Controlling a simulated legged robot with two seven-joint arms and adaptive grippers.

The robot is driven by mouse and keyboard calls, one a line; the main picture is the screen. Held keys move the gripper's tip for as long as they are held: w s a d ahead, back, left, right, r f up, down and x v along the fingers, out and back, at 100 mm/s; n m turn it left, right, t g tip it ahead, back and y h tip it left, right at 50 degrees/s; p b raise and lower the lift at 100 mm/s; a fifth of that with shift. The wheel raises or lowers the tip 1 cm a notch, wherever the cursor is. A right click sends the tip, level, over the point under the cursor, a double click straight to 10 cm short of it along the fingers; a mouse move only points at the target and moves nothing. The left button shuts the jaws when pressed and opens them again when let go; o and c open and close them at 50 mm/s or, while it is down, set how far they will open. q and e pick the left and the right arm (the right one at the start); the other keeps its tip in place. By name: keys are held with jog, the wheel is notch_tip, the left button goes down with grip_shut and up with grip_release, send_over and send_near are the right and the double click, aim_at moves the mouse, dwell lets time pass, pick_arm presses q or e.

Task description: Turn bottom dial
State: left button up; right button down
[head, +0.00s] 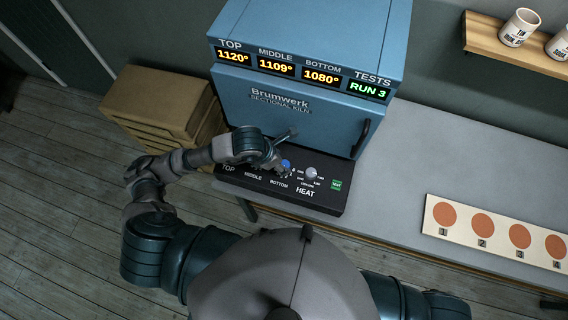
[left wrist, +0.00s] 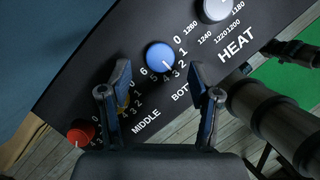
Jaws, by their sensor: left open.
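The blue bottom dial (head: 286,163) sits on the black control panel (head: 232,181) in front of the kiln. In the left wrist view the blue dial (left wrist: 159,56) has a white mark pointing to the lower right, near the 3 and 4. My left gripper (head: 283,155) is over the panel beside the dial. In the left wrist view its fingers (left wrist: 160,72) are open and apart, with the dial between and just beyond their tips. Nothing is held. A yellow dial (left wrist: 122,107) is mostly hidden behind the left finger.
The red dial (left wrist: 81,132) and the grey heat dial (head: 311,173) are on the same panel. A green test button (head: 336,185) is at its right. The blue kiln (head: 300,110) rises behind. A board with orange discs (head: 430,216) lies on the bench at right.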

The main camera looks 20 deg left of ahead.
aim_at(284, 164)
pick_arm(q)
jog(key=x, duration=0.2)
jog(key=shift+d+f, duration=0.1)
jog(key=shift+f, duration=0.15)
jog(key=shift+w+f, duration=0.15)
jog(key=shift+f, duration=0.35)
jog(key=shift+d, duration=0.1)
pick_arm(e)
jog(key=shift+d, duration=0.2)
pick_arm(q)
jog(key=c, duration=1.1)
jog(key=shift+c, duration=0.2)
pick_arm(e)
jog(key=shift+f, duration=0.1)
